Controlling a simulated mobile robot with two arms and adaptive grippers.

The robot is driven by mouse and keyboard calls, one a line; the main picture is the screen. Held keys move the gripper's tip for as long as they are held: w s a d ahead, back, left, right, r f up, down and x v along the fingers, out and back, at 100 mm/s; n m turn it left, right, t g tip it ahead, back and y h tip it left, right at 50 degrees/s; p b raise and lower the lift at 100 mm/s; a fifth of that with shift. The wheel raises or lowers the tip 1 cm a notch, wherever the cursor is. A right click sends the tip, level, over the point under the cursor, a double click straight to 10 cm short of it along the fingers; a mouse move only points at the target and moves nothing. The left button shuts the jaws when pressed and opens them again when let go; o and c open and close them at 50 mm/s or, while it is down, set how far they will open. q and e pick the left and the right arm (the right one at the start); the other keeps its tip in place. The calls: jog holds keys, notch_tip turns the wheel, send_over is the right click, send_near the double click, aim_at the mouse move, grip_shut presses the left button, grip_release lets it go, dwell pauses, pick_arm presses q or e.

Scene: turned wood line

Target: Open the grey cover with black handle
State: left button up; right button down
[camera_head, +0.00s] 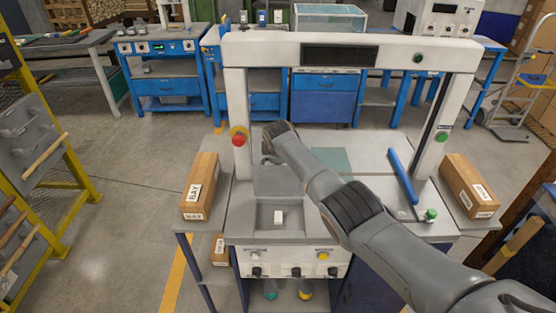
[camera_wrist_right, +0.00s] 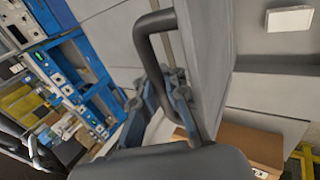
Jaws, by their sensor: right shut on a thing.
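The grey cover (camera_wrist_right: 212,40) shows in the right wrist view as a panel with a black bar handle (camera_wrist_right: 142,48). My right gripper (camera_wrist_right: 172,82) is shut on the handle near one end. In the head view the cover (camera_head: 278,181) stands raised at the back of a grey box, partly behind my right arm. The box's recess is exposed, with a white block (camera_head: 279,217) inside; the block also shows in the right wrist view (camera_wrist_right: 289,19). In the head view the fingertips and handle are hidden. My left gripper is out of view.
A white frame (camera_head: 345,50) with a red button (camera_head: 239,139) arches over the bench. Cardboard boxes stand left (camera_head: 200,187) and right (camera_head: 469,186). A blue bar (camera_head: 402,176) lies on the bench's right side. Control knobs (camera_head: 296,271) line the front.

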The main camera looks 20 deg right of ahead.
jog(key=shift+w+r, duration=0.25)
jog(key=shift+r, duration=0.2)
jog(key=c, duration=1.4)
grip_release()
jog(key=shift+s, duration=0.1)
jog(key=shift+s+f, duration=0.1)
jog(key=shift+s, duration=0.1)
jog(key=shift+f, duration=0.15)
jog(key=v, duration=1.2)
